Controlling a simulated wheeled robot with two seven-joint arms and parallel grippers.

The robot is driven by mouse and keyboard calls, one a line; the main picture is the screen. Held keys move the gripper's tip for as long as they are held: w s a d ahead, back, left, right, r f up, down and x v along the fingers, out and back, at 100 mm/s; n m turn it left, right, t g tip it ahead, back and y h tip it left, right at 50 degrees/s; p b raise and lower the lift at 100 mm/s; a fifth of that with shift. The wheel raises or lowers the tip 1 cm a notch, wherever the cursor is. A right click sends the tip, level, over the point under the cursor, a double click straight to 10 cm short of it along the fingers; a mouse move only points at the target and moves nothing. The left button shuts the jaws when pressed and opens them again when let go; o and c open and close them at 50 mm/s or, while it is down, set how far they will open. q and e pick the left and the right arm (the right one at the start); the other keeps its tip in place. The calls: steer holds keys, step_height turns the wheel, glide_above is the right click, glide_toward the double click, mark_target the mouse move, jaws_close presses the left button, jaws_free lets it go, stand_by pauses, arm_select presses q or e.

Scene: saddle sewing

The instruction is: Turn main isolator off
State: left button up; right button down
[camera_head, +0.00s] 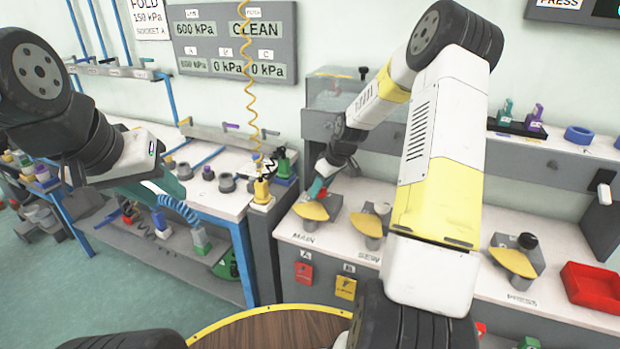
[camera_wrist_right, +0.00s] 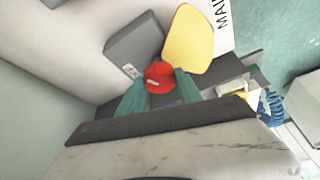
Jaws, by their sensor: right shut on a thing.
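The main isolator is a grey box with a yellow plate (camera_head: 311,211) above the label MAIN at the left of the bench. In the right wrist view the yellow plate (camera_wrist_right: 188,40) and the round red knob (camera_wrist_right: 158,76) show clearly. My right gripper (camera_head: 318,188) reaches down to it. Its two teal fingers (camera_wrist_right: 161,91) are shut on the red knob, one on each side. The knob's white mark is visible. My left gripper (camera_head: 165,187) is at the left, over the side table; its jaws are not clear.
Similar yellow-plated controls stand to the right, including SEW (camera_head: 371,222) and PRESS (camera_head: 515,258). A red tray (camera_head: 592,287) is at the far right. A yellow coiled hose (camera_head: 249,75) hangs left of the bench. A round wooden table (camera_head: 270,331) is in front.

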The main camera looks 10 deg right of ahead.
steer(key=n+g, duration=0.1)
steer(key=n, duration=0.2)
steer(key=n+y, duration=0.1)
steer(key=n, duration=0.2)
steer(key=shift+w+d+g, duration=0.15)
steer(key=shift+g, duration=0.25)
steer(key=shift+n, duration=0.4)
steer(key=c, duration=0.8)
jaws_free()
step_height(320, 180, up, 3)
steer(key=shift+r, duration=0.1)
steer(key=shift+s+r, duration=0.25)
steer(key=shift+s, duration=0.35)
steer(key=s+a, duration=0.2)
steer(key=s, duration=0.5)
steer(key=s+a+r, duration=0.1)
steer(key=s+a, duration=0.1)
steer(key=s, duration=0.5)
steer(key=shift+a+r, duration=0.15)
steer(key=shift+a, duration=0.15)
